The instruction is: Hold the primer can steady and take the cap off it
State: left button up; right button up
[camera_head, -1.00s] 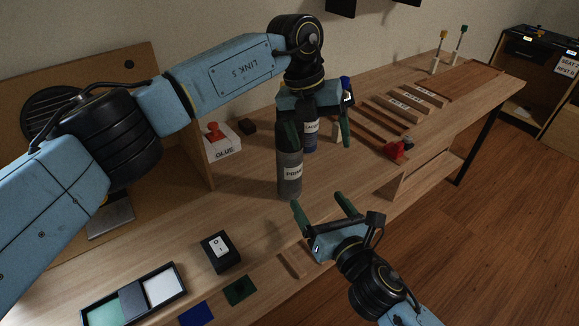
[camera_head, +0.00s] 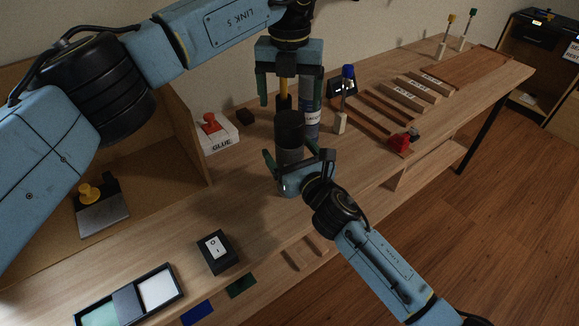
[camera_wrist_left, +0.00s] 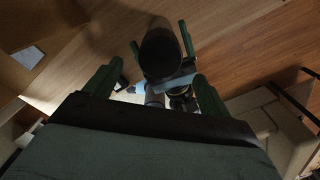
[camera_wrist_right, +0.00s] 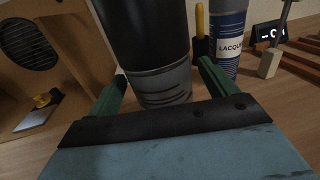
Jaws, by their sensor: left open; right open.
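The primer can (camera_head: 291,157) stands upright on the workbench, with its dark cap (camera_head: 289,126) on top. My right gripper (camera_head: 298,163) is open, with a finger on each side of the can body, below the cap. The right wrist view shows the grey can body (camera_wrist_right: 163,86) between the green fingers, its cap (camera_wrist_right: 140,30) above; contact cannot be told. My left gripper (camera_head: 290,90) is open and empty, pointing down above the cap. In the left wrist view the cap (camera_wrist_left: 160,52) appears ahead, between the lines of its fingers. The can's label is hidden.
The lacquer can (camera_head: 312,112) and a yellow-handled tool (camera_head: 283,88) stand close behind the primer can. A blue-topped item (camera_head: 347,75) is to the right.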

aim_at(289, 121)
pick_arm(q)
jog(key=shift+w+f, duration=0.1)
pick_arm(e)
jog(key=shift+x, duration=1.2)
jog(key=shift+f, duration=0.1)
jog(key=c, duration=1.4)
pick_arm(q)
jog(key=shift+o, duration=0.5)
notch_tip(289, 121, up, 5)
jog(key=s, duration=0.1)
notch_tip(289, 121, down, 12)
jog(key=shift+s+a+r, duration=0.1)
pick_arm(e)
jog(key=shift+c, duration=0.2)
